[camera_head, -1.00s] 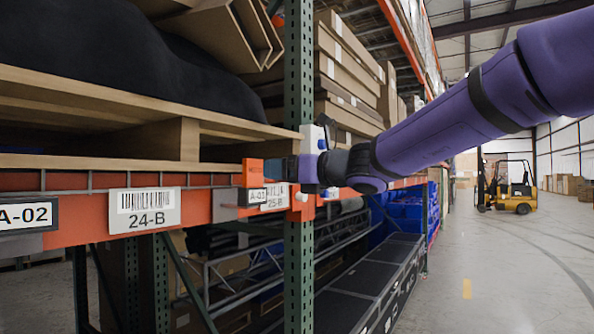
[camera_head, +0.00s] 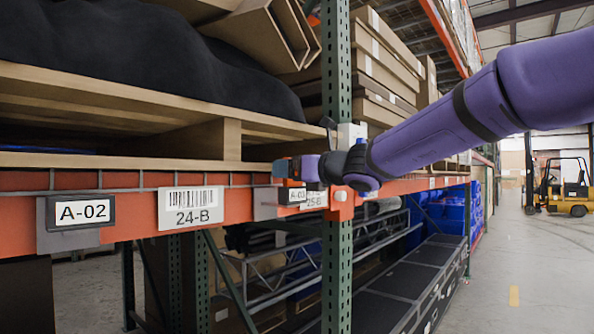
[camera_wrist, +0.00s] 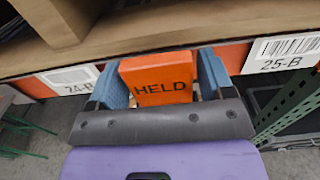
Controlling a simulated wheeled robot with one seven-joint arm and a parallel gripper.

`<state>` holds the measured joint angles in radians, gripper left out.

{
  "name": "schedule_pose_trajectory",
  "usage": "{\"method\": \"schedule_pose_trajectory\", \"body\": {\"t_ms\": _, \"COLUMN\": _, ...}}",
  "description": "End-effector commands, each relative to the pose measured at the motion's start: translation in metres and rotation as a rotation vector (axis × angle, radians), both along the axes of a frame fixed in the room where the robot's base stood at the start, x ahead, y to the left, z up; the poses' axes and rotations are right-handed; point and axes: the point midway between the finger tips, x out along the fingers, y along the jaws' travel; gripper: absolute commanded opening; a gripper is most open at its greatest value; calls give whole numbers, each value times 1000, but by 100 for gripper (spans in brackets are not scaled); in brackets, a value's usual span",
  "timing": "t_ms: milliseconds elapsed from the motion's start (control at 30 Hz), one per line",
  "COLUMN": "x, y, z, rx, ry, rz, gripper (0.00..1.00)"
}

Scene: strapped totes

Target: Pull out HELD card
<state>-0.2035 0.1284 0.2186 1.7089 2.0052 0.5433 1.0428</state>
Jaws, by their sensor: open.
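The orange HELD card (camera_wrist: 158,80) shows in the wrist view, standing between the two blue fingers of my gripper (camera_wrist: 165,78), in front of the orange shelf beam. The fingers are apart, one on each side of the card. In the head view my gripper (camera_head: 290,168) is at the beam beside the green upright, and only a sliver of orange shows at its tip. A grey holder with the A-03 label (camera_head: 297,196) sits just below the gripper. Whether the fingers touch the card cannot be told.
The orange beam carries the A-02 label (camera_head: 82,212) and the 24-B label (camera_head: 191,208). A green upright (camera_head: 337,265) stands close to the gripper. A wooden pallet (camera_head: 100,160) lies above the beam. The aisle (camera_head: 520,250) on the right is clear up to a yellow forklift (camera_head: 565,190).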

Motion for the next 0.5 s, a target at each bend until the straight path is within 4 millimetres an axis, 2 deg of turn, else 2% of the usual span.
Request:
{"method": "schedule_pose_trajectory", "body": {"t_ms": 167, "x": 0, "y": 0, "z": 0, "rx": 0, "ry": 0, "rz": 0, "gripper": 72}}
{"method": "schedule_pose_trajectory", "body": {"t_ms": 333, "x": 0, "y": 0, "z": 0, "rx": 0, "ry": 0, "rz": 0, "gripper": 33}}
{"method": "schedule_pose_trajectory", "body": {"t_ms": 367, "x": 0, "y": 0, "z": 0, "rx": 0, "ry": 0, "rz": 0, "gripper": 30}}
{"method": "schedule_pose_trajectory", "body": {"t_ms": 500, "x": 0, "y": 0, "z": 1, "rx": 0, "ry": 0, "rz": 0, "gripper": 30}}
